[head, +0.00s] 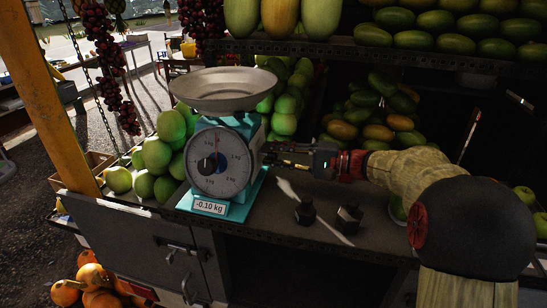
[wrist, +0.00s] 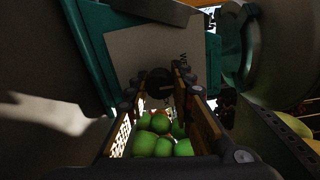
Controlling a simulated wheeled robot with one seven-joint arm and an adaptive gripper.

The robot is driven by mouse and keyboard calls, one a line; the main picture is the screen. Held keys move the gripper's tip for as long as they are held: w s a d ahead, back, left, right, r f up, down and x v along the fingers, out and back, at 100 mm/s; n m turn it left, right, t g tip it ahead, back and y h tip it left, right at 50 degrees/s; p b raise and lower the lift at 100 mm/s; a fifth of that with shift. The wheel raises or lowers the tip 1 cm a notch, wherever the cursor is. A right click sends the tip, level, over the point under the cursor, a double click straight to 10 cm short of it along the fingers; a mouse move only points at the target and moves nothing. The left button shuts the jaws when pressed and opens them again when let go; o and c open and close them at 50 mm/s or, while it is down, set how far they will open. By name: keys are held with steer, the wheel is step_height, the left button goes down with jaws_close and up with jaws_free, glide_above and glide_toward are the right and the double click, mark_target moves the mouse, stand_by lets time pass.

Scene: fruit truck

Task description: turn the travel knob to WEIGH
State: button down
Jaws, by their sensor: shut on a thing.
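The teal scale (head: 256,136) stands on the counter with a round white dial (head: 219,174) and a metal pan (head: 222,92) on top. Its label (head: 210,207) reads -0.10 kg. My gripper (head: 268,153) reaches the scale's right side from the right. In the wrist view, my gripper's fingers (wrist: 167,90) are closed around a dark round knob (wrist: 159,79) in front of a pale plate (wrist: 140,50). A mark like a W (wrist: 183,57) shows on the plate beside the right finger. The fingers hide part of the knob, and its pointing direction cannot be told.
Two dark weights (head: 348,218) (head: 305,211) stand on the counter right of the scale, below my arm. Green fruit (head: 158,155) is heaped left of and behind the scale. A shelf of fruit (head: 400,58) hangs above. The counter's front edge is close.

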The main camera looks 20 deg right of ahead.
steer(key=shift+f, duration=0.1)
steer(key=c, duration=1.5)
jaws_free()
steer(key=shift+c, duration=0.2)
steer(key=v, duration=1.2)
